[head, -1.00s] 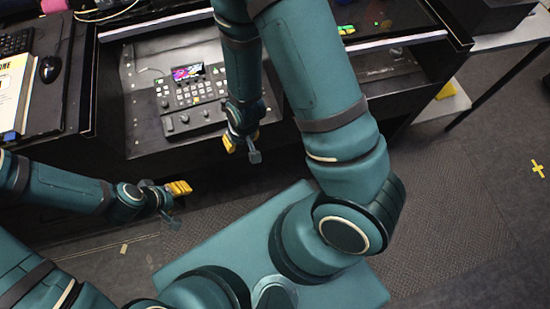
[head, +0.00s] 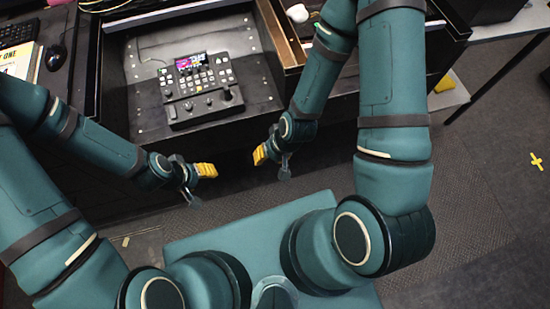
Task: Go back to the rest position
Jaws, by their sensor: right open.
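My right gripper (head: 270,156), with yellow fingertips, hangs in front of the desk's front edge, right of centre in the head view. It is open and holds nothing that I can see. My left gripper (head: 203,172) is a short way to its left, also in front of the desk. Its yellow fingertips are seen from the side, and I cannot tell how far apart they are. The two grippers are apart and neither touches the button panel (head: 200,88), which lies behind them on the desk.
The black desk (head: 145,118) runs across the back. A keyboard (head: 18,31), mouse (head: 55,57) and book (head: 22,61) lie at the left.

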